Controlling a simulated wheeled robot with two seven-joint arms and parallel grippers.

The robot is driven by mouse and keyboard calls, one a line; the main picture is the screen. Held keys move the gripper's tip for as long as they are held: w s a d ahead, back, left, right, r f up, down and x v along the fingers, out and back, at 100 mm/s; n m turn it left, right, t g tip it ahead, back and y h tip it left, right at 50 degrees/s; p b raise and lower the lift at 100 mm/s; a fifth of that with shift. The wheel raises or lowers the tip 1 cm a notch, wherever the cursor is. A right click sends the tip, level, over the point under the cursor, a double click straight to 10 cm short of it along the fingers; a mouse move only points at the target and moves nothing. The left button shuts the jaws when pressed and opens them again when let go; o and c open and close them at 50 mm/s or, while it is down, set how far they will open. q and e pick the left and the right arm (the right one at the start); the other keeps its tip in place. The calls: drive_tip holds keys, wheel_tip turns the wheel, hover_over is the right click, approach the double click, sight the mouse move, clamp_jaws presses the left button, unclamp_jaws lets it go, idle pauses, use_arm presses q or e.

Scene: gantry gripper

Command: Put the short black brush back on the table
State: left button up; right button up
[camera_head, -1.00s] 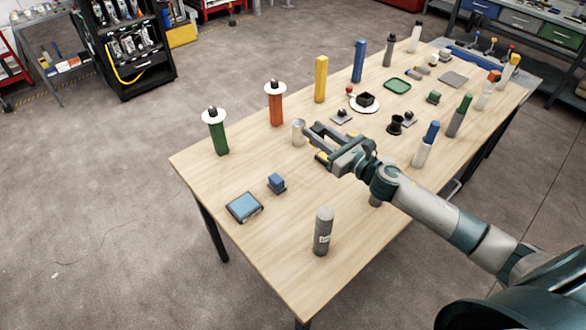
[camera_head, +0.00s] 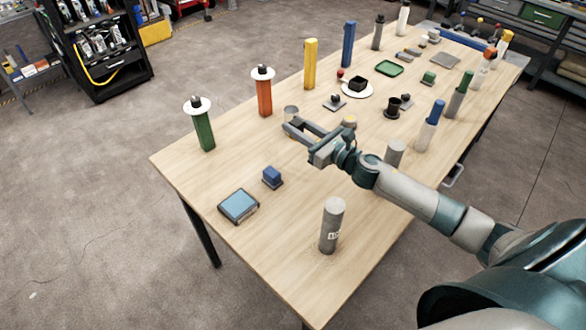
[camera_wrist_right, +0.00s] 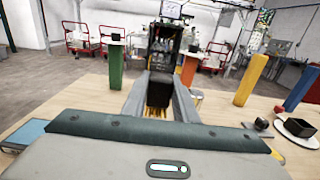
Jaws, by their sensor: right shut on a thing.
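My right gripper (camera_head: 300,130) reaches in from the right over the near half of the wooden table (camera_head: 225,165). In the right wrist view its fingers (camera_wrist_right: 160,97) close on a dark block-like thing, taken to be the short black brush (camera_wrist_right: 158,90), with yellowish bristles showing at its lower end. In the head view the brush is hard to make out between the fingers. Whether its bristles touch the tabletop cannot be told. My left gripper is not in view.
Green (camera_head: 203,130) and orange (camera_head: 264,97) posts stand along the left edge. A blue block (camera_head: 272,177), blue-topped tray (camera_head: 239,206) and grey cylinder (camera_head: 332,226) are nearer. Bare table lies between them.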

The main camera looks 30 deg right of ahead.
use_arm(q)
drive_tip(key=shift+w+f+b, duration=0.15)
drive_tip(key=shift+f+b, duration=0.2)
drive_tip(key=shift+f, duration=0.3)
use_arm(e)
drive_tip(key=shift+w+f, duration=0.15)
drive_tip(key=shift+f, duration=0.55)
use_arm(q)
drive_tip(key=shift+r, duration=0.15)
use_arm(e)
drive_tip(key=shift+f, duration=2.85)
drive_tip(key=shift+f+p, duration=0.35)
drive_tip(key=shift+f, duration=1.65)
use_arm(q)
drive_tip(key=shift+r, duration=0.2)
use_arm(e)
drive_tip(key=shift+f, duration=0.1)
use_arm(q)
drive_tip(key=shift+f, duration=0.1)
